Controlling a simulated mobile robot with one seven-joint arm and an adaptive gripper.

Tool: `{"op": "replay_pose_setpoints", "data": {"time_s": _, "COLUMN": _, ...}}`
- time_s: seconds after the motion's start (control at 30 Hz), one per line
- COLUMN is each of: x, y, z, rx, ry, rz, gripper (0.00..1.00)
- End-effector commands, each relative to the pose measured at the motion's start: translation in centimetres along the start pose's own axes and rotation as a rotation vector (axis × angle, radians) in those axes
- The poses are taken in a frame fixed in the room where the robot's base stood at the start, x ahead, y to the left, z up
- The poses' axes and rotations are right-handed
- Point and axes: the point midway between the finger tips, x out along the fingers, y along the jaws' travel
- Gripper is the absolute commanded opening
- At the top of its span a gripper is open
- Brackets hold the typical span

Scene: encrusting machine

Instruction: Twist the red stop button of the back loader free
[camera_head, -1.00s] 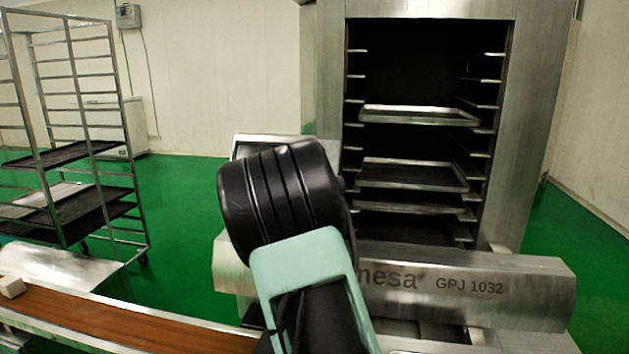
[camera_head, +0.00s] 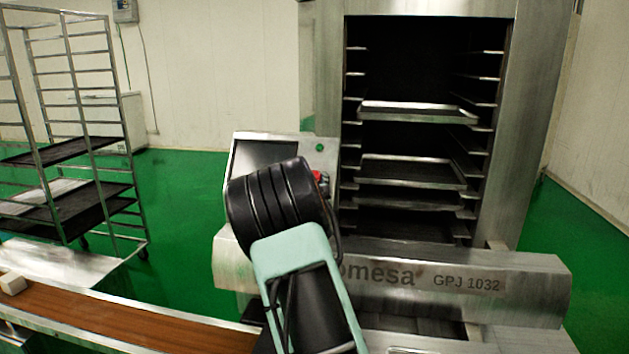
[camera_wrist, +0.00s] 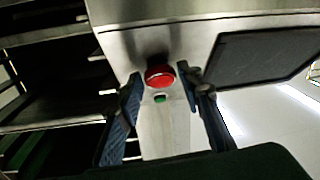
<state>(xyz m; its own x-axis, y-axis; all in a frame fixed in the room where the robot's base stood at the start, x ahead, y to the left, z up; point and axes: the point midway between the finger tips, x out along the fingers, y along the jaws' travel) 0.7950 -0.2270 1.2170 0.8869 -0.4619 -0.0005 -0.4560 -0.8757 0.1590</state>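The red stop button (camera_wrist: 159,76) shows in the wrist view, on the back loader's metal panel. It appears between the two fingertips of my gripper (camera_wrist: 160,73), which is open with a finger on either side. I cannot tell whether the fingers touch the button. In the head view, the red button (camera_head: 320,179) is partly hidden behind my black wrist. The fingers are hidden there. The back loader (camera_head: 430,275) stands ahead, with its control panel on the left.
A small green button (camera_wrist: 160,98) sits close to the red one. A dark screen (camera_wrist: 262,55) is beside them. Trays (camera_head: 412,173) rest on the loader's shelves. A rack (camera_head: 95,140) stands at the left. A brown conveyor belt (camera_head: 110,318) runs along the front left.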

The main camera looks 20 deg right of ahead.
Motion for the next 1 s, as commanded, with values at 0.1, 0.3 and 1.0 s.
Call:
{"op": "replay_pose_setpoints", "data": {"time_s": 0.1, "x": -0.01, "y": 0.00, "z": -0.02, "rx": 0.000, "ry": 0.000, "rz": 0.000, "gripper": 0.18}}
{"op": "replay_pose_setpoints", "data": {"time_s": 0.3, "x": -0.02, "y": 0.00, "z": -0.02, "rx": 0.000, "ry": 0.000, "rz": 0.000, "gripper": 0.04}}
{"op": "replay_pose_setpoints", "data": {"time_s": 1.0, "x": 0.07, "y": -0.61, "z": -0.40, "rx": 0.275, "ry": 0.001, "rz": 0.196, "gripper": 0.04}}
